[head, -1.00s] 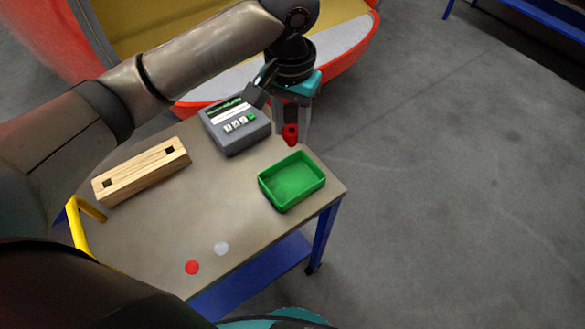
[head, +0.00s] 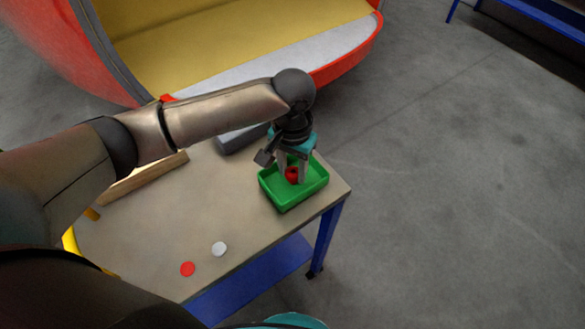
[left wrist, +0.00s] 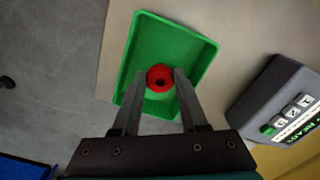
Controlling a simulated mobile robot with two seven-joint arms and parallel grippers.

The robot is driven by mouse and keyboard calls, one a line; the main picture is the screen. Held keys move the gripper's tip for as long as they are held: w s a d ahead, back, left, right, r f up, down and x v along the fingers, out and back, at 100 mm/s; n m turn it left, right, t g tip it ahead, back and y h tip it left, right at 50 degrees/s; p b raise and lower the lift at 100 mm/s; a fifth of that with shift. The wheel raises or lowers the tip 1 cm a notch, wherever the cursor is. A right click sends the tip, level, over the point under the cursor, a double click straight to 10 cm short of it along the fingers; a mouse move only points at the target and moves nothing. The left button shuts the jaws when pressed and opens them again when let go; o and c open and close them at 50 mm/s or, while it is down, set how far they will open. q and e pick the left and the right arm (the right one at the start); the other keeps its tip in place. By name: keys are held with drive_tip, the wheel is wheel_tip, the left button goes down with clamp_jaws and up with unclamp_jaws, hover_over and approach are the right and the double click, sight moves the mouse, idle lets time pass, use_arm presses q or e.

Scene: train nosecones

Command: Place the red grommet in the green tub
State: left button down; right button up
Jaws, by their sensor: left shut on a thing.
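My left gripper (head: 292,177) is shut on the red grommet (head: 291,173), which shows between its two fingers. The grommet also shows in the left wrist view (left wrist: 160,78), a red ring with a dark hole. The green tub (head: 283,204) stands at the right end of the table, and the gripper holds the grommet over its inside. The tub also shows in the left wrist view (left wrist: 206,62) behind the fingers. I cannot tell whether the grommet touches the tub's floor. My right gripper is not in view.
A grey keypad device (left wrist: 283,104) stands on the table (head: 190,220) close to the tub; my arm partly hides it in the head view. A wooden block (head: 135,184) lies at the left. A red disc (head: 188,269) and a white disc (head: 219,249) lie near the front edge.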

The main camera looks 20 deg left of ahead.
sight(293, 173)
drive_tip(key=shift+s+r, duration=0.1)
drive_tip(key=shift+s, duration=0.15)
use_arm(q)
drive_tip(key=shift+c, duration=2.2)
unclamp_jaws()
drive_tip(key=shift+r, duration=0.1)
wheel_tip(293, 173, up, 12)
drive_tip(key=p, duration=0.2)
drive_tip(key=shift+p, duration=0.35)
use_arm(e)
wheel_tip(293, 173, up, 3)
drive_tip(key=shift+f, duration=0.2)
